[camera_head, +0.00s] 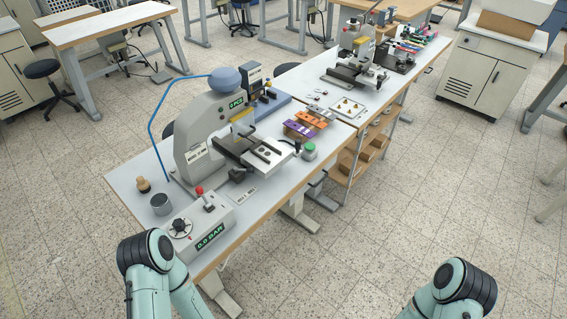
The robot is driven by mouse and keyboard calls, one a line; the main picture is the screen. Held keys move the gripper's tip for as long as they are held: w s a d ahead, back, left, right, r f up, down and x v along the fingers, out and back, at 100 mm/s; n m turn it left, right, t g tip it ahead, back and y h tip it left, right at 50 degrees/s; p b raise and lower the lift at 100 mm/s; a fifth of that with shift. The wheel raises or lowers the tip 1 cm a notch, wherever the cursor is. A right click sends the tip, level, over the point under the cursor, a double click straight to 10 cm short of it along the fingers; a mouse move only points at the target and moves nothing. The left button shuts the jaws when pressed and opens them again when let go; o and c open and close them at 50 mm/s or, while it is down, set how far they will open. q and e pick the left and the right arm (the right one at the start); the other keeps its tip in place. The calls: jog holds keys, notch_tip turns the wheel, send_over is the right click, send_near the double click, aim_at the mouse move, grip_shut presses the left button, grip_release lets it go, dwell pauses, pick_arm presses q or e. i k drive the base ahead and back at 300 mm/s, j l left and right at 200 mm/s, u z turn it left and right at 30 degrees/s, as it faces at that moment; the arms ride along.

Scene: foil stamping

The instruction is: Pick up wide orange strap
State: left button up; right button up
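Orange strap pieces (310,118) lie on the white workbench, right of the grey stamping press. They sit just behind purple pieces (299,131), in what looks like a small holder. They are too small for me to tell which orange one is the wide strap. Both of my arms show only their upper links at the bottom edge, one at left and one at right. Both grippers are out of view, so I cannot see whether they are open or shut. Nothing of mine is near the straps.
The press (212,125) stands on the bench (265,200), with a control box (200,226) reading 0.0 BAR in front. A green button (309,149) stands at the bench's right edge. A second machine (358,62) is farther back.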

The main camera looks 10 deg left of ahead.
aim_at(321, 125)
jog(key=i+l+u, duration=0.1)
jog(key=l, duration=0.25)
jog(key=i+l+u, duration=0.15)
jog(key=i+l, duration=0.2)
jog(key=i+l+u, duration=0.1)
jog(key=l, duration=0.35)
jog(key=i+l+u, duration=0.1)
jog(key=i+l, duration=0.15)
jog(key=l, duration=0.15)
